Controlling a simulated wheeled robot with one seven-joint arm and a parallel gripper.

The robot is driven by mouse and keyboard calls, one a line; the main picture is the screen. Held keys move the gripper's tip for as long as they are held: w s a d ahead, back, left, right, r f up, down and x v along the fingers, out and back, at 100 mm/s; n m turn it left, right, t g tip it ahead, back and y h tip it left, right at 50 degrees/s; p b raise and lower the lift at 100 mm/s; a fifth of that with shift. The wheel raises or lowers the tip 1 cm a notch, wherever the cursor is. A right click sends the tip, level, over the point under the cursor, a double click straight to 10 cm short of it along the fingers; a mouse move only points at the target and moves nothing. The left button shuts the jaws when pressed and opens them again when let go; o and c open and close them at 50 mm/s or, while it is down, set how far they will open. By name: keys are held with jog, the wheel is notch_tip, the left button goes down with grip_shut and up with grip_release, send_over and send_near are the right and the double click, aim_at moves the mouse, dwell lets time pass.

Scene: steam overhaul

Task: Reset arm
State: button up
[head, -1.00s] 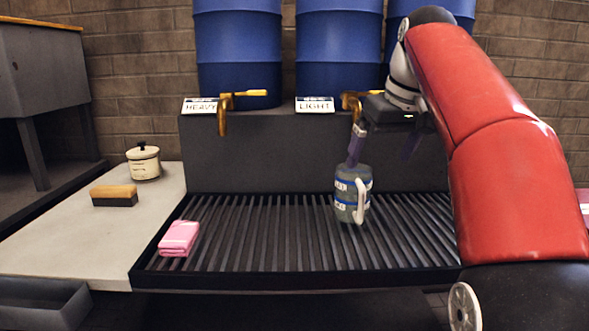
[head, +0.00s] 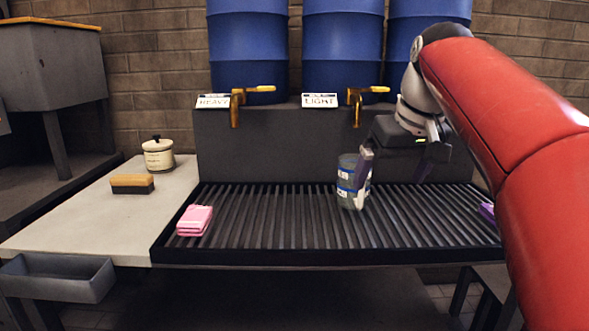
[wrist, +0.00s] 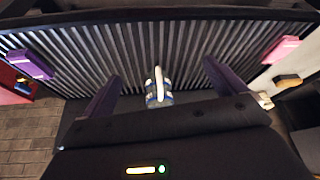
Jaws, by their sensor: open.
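My gripper (head: 395,160) is open and empty. Its two purple fingers also show in the wrist view (wrist: 162,80), spread wide. A grey jug with blue bands and a white handle (head: 347,180) stands upright on the slatted grate. In the head view one finger overlaps the jug's right side; in the wrist view the jug (wrist: 158,98) sits between and below the fingers, and whether they touch it is unclear. My red arm comes in from the right of the head view.
The grate (head: 270,225) is mostly clear. A pink cloth (head: 195,220) lies at its left and a purple item (head: 488,211) at its right. A brush (head: 132,184) and a lidded pot (head: 158,155) stand on the left counter. Brass taps (head: 237,100) and blue barrels (head: 248,45) are behind.

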jog(key=s+a+f+m+t+h, duration=0.1)
jog(key=s+f+m, duration=0.1)
jog(key=s+f, duration=1.8)
notch_tip(320, 180, down, 4)
jog(key=shift+s+f+m, duration=0.25)
jog(key=shift+m, duration=0.05)
